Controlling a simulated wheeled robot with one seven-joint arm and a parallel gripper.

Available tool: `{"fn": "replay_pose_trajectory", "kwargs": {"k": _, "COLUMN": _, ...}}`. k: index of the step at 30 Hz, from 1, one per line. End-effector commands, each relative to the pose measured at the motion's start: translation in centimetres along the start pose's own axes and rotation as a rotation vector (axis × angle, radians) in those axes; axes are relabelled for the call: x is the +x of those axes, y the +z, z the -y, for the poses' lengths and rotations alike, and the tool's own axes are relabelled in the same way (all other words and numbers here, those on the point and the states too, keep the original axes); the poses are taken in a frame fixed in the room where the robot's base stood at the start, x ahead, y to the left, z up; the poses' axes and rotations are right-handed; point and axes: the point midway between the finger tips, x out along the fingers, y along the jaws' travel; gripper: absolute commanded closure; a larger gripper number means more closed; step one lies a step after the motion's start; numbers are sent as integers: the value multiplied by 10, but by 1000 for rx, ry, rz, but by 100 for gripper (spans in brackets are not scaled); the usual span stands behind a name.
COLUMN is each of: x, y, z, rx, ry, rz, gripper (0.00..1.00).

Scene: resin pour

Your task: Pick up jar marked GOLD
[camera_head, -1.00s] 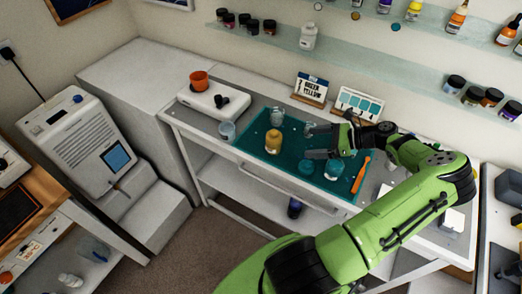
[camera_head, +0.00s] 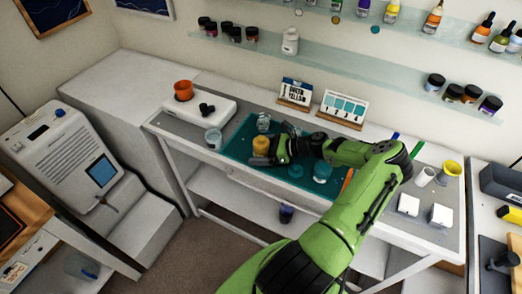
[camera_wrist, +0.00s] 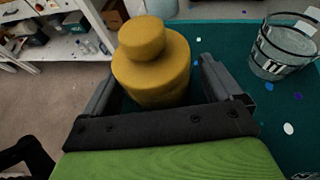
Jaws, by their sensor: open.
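The gold-yellow jar (camera_head: 261,146) stands upright on the teal mat near its left part. It also fills the upper middle of the wrist view (camera_wrist: 152,65), with a round knob-like top. No marking on it can be read. My gripper (camera_head: 268,150) is open around the jar. In the wrist view one finger of my gripper (camera_wrist: 155,85) is on each side of the jar, with small gaps showing.
A clear cup with markings (camera_wrist: 283,50) stands on the mat (camera_wrist: 250,115) to the right in the wrist view. A glass container (camera_head: 213,139) is left of the mat. A teal jar (camera_head: 322,172) stands to the right. An orange pot (camera_head: 183,90) is on the white device.

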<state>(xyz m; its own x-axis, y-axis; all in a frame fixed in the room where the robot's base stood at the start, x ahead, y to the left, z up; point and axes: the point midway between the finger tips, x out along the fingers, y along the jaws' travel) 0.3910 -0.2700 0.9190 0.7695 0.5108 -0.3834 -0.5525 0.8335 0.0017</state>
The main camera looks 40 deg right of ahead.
Motion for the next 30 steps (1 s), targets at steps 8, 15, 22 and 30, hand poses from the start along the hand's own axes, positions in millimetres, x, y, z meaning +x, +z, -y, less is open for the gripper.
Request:
{"fn": "replay_pose_trajectory", "kwargs": {"k": 8, "x": 2, "y": 0, "z": 0, "rx": -1, "ry": -1, "rz": 0, "gripper": 15}}
{"fn": "replay_pose_trajectory", "kwargs": {"k": 15, "x": 2, "y": 0, "z": 0, "rx": -1, "ry": -1, "rz": 0, "gripper": 52}}
{"fn": "replay_pose_trajectory", "kwargs": {"k": 22, "x": 2, "y": 1, "z": 1, "rx": -3, "ry": -2, "rz": 2, "gripper": 76}}
{"fn": "replay_pose_trajectory", "kwargs": {"k": 30, "x": -6, "y": 20, "z": 1, "rx": -8, "ry": -2, "rz": 1, "gripper": 76}}
